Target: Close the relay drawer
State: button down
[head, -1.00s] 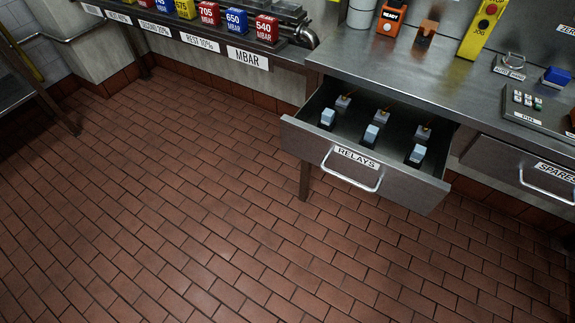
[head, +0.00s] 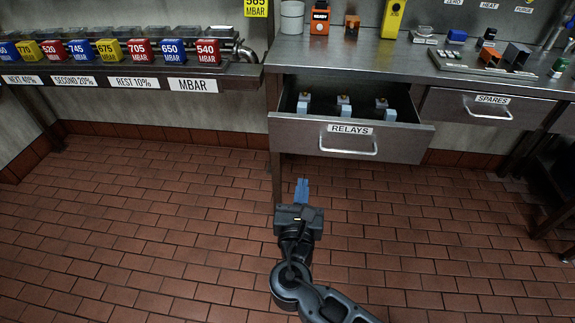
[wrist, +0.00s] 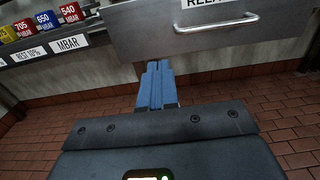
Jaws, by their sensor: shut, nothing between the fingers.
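The relay drawer (head: 310,143), a steel front labelled RELAYS with a bar handle (head: 348,150), stands pulled out from under the steel counter. Several small pale relay blocks show inside it. My gripper (head: 302,183) has blue fingers that are shut and empty. In the head view it appears just below the drawer front, left of the handle. In the wrist view the blue fingers (wrist: 155,66) point toward the lower part of the drawer front (wrist: 155,30), with the handle (wrist: 216,24) to their right. I cannot tell whether the fingertips touch the drawer.
The counter (head: 350,62) above holds an orange READY box (head: 320,20) and other devices. A SPARES drawer (head: 490,108) to the right looks shut. A shelf of coloured numbered blocks (head: 140,52) stands at left. The brick floor (head: 130,230) in front is clear.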

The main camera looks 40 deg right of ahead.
aim_at(308, 140)
jog(key=x, duration=1.3)
jog(key=shift+w+d, duration=0.25)
jog(key=shift+d, duration=0.05)
jog(key=shift+d, duration=0.1)
jog(key=b+x, duration=0.6)
jog(key=x, duration=1.5)
jog(key=shift+w+d+b, duration=0.2)
jog(key=shift+w+b, duration=0.1)
jog(key=shift+b, duration=0.05)
jog(key=shift+w+d, duration=0.15)
jog(key=shift+d, duration=0.05)
jog(key=shift+r, duration=0.15)
jog(key=shift+d+r, duration=0.1)
jog(key=shift+d, duration=0.05)
